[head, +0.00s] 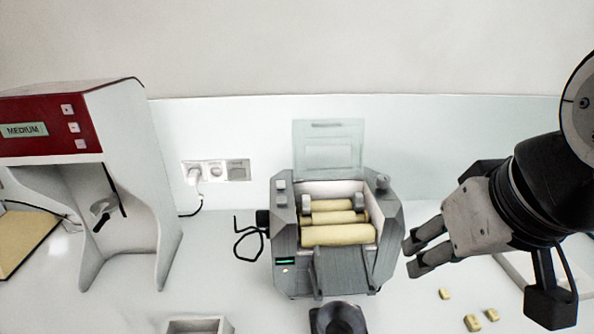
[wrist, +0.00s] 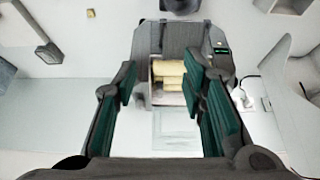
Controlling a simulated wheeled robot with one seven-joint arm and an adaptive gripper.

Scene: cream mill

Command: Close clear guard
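The clear guard (head: 329,146) stands raised behind the opening of a grey mill (head: 292,244). Cream-coloured rollers (head: 338,235) are exposed inside the mill. In the wrist view the clear guard (wrist: 174,132) lies below the mill (wrist: 180,38) in the picture, between my fingers. My gripper (head: 411,257) is at the right side of the mill in the head view, apart from the guard. In the wrist view my gripper's fingers (wrist: 164,92) are spread wide with nothing between the pads.
A red and white machine (head: 130,170) marked MEDIUM stands at the left. Wall sockets (head: 216,171) and a cable are behind. A dark round cup (head: 337,318) and a pale box (head: 198,325) are in front. Several small yellow blocks (head: 473,322) lie at the right front.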

